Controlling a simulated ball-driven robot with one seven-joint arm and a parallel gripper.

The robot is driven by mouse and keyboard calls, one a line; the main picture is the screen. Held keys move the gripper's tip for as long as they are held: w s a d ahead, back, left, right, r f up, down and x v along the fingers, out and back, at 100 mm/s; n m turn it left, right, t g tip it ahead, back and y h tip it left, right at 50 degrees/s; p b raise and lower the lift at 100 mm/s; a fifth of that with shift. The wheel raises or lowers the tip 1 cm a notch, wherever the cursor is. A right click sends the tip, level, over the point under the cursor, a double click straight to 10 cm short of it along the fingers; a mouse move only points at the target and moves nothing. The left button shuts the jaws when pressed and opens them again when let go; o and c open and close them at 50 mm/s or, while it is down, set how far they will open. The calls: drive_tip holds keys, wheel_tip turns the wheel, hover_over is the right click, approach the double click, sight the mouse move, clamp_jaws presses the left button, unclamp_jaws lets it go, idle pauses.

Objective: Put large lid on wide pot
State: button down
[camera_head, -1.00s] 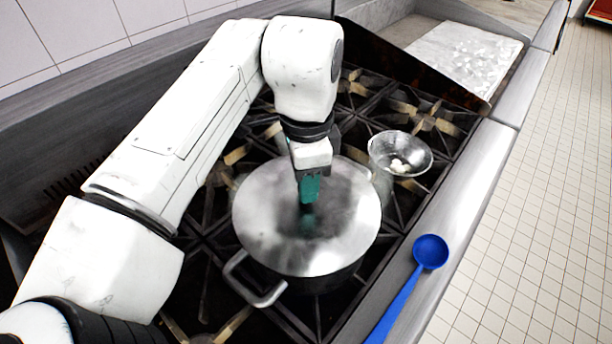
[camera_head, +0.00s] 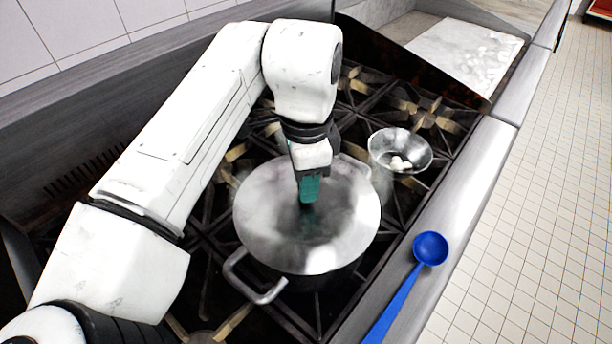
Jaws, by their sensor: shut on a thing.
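The wide pot (camera_head: 318,281) stands on the stove grates, with a loop handle at its front left. The large lid (camera_head: 268,228) is a round steel disc lying over the pot's mouth and covering it. Whether its edge is fully seated all round I cannot tell. My gripper (camera_head: 308,196) points down at the middle of the lid, with teal fingertips at the lid's centre. It is shut on the lid's knob, which the fingers hide.
A blue ladle (camera_head: 430,250) lies on the steel front ledge (camera_head: 462,215). A pale slab (camera_head: 465,58) is at the back right. A wall runs behind the stove.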

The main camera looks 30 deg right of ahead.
drive_tip(key=shift+c, duration=1.3)
unclamp_jaws()
drive_tip(key=shift+r, duration=0.2)
drive_tip(key=shift+r+p, duration=3.45)
drive_tip(key=shift+r, duration=0.4)
